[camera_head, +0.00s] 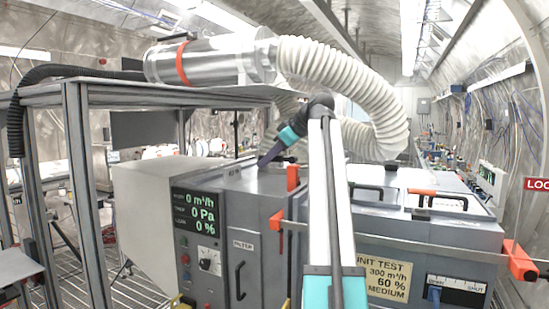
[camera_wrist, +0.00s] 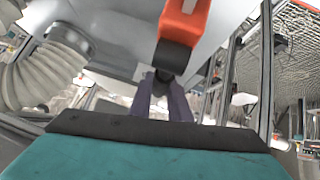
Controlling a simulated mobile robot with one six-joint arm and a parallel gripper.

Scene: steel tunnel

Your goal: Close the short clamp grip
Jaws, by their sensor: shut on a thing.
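My gripper (camera_head: 263,163) reaches down and left over the top of the grey filter cabinet (camera_head: 240,188). In the wrist view its two dark purple fingers (camera_wrist: 163,88) are close together, shut at the dark lower part of an orange-and-black clamp grip (camera_wrist: 183,22). The exact contact is partly hidden. In the head view an orange grip (camera_head: 293,177) stands upright at the cabinet's top right edge, beside my gripper. I cannot tell for sure that both views show the same grip.
A white ribbed hose (camera_head: 335,75) arches above my arm from a metal cylinder (camera_head: 205,62). A metal frame (camera_head: 80,170) stands at the left. Black handles (camera_head: 438,197) rise from the box lid.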

